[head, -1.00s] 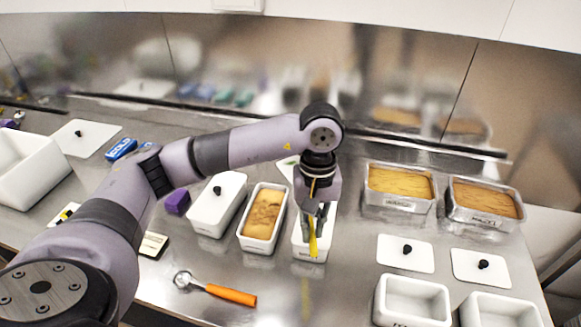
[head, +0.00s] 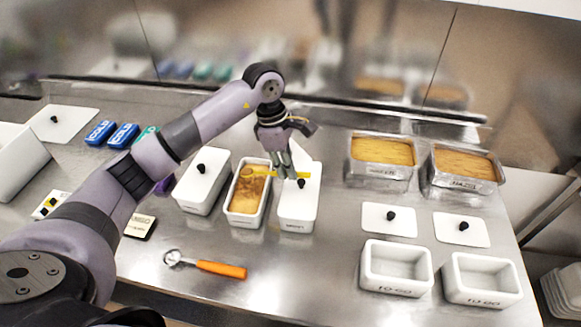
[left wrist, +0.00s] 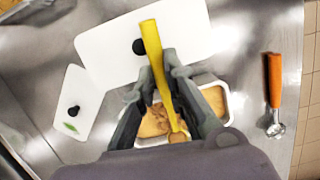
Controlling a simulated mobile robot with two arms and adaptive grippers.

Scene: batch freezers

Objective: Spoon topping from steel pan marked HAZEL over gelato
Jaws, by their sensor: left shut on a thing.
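My left gripper (head: 284,166) is shut on a yellow spoon (head: 262,174) above the white lidded pan at the centre. The spoon lies nearly level, its bowl end reaching left over an open white pan (head: 232,218) of tan gelato (head: 246,194). Darker brown patches show on the gelato. The left wrist view shows the spoon (left wrist: 156,65) between the fingers, its tip above the gelato. Two steel pans of golden-brown topping, a left one (head: 372,170) and a right one (head: 462,183), stand at the back right. Their labels are too small to read surely. My right gripper is out of view.
White lidded pans flank the gelato, left (head: 203,180) and right (head: 298,208). An orange-handled scoop (head: 220,269) lies in front. Two loose lids (head: 389,219) and two empty white tubs (head: 396,288) are at the right. Blue cold packs (head: 123,135) lie at the left.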

